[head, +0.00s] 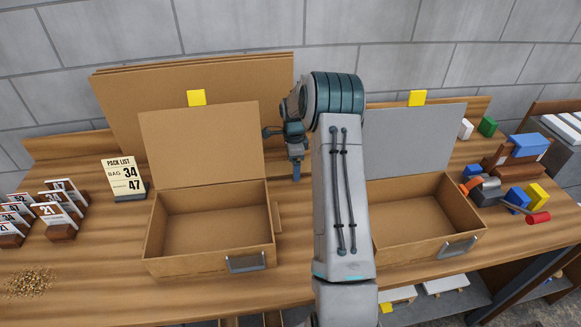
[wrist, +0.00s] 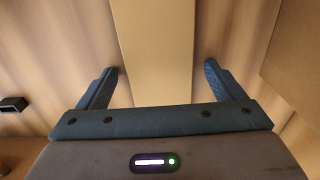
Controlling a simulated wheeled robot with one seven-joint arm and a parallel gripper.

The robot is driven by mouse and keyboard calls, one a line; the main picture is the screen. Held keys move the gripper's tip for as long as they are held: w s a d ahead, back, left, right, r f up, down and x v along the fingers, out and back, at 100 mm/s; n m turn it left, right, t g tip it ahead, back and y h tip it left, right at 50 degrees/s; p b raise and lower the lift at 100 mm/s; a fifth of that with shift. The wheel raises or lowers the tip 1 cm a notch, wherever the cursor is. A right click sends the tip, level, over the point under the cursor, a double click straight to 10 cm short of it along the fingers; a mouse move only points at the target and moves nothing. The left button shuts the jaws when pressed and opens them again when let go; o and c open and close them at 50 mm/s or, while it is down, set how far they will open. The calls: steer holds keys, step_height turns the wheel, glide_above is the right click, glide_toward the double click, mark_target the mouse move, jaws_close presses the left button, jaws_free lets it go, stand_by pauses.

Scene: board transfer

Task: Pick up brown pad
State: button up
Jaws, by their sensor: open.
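The brown pad (wrist: 155,40) shows in the wrist view as a flat tan strip running between the two blue fingers of my gripper (wrist: 160,70). A finger stands on each side of it, with a gap, and the fingers are open. The strip's near end is hidden behind the gripper body. In the head view my gripper (head: 296,172) points down between the two open boxes. There my arm hides most of the pad; a small tan edge (head: 277,217) beside the left box may be part of it.
An open brown box (head: 208,262) stands left and another, with a grey raised lid (head: 410,138), stands right. The pack list (head: 126,178) and several number cards are at left. Coloured blocks and tools lie at far right. Large cardboard sheets (head: 110,95) lean behind.

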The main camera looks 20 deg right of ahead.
steer(key=c, duration=1.1)
steer(key=shift+o, duration=0.2)
steer(key=shift+r, duration=0.15)
